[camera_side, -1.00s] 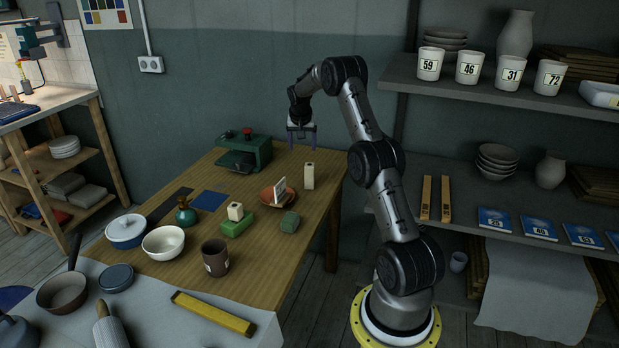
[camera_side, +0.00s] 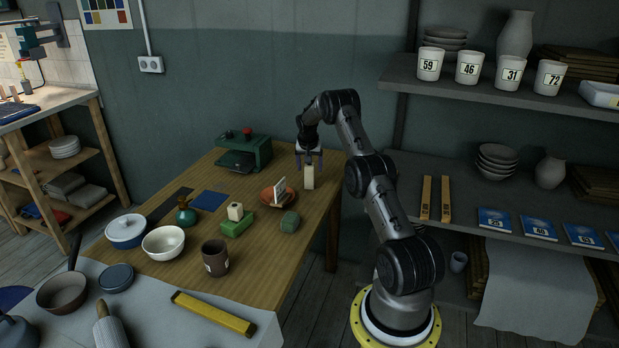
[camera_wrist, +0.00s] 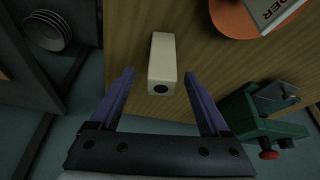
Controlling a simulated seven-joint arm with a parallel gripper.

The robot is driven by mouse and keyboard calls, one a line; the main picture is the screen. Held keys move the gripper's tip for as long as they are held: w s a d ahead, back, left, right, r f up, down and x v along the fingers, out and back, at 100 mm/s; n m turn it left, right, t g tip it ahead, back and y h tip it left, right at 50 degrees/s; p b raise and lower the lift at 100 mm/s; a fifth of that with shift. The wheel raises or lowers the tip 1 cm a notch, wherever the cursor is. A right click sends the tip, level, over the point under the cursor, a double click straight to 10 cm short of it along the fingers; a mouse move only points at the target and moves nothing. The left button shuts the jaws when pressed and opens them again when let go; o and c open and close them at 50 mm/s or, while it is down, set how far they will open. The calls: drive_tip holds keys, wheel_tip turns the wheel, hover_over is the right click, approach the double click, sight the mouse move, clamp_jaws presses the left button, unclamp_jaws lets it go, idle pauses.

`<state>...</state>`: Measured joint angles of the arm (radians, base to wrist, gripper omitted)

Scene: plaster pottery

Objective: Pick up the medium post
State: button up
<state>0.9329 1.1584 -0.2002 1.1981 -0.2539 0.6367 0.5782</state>
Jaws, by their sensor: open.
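A tall cream post (camera_side: 309,178) stands upright on the wooden table near its right edge. In the wrist view the same post (camera_wrist: 161,62) shows a dark round hole in its end. My gripper (camera_side: 309,160) is just above the post in the side view, its fingers pointing down. In the wrist view my gripper (camera_wrist: 158,80) is open, with one purple finger on each side of the post's near end and a gap to each. A smaller cream block (camera_side: 235,211) sits on a green block (camera_side: 237,224) further left.
A terracotta dish (camera_side: 268,196) with a card (camera_side: 280,188) stands left of the post. A green machine with a red knob (camera_side: 248,150) is behind. A grey-green block (camera_side: 289,222) lies in front. Shelves stand beyond the table's right edge.

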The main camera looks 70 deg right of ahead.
sight(310, 176)
drive_tip(key=shift+x, duration=1.8)
drive_tip(key=shift+w+d+r, duration=0.1)
drive_tip(key=shift+w, duration=0.05)
clamp_jaws()
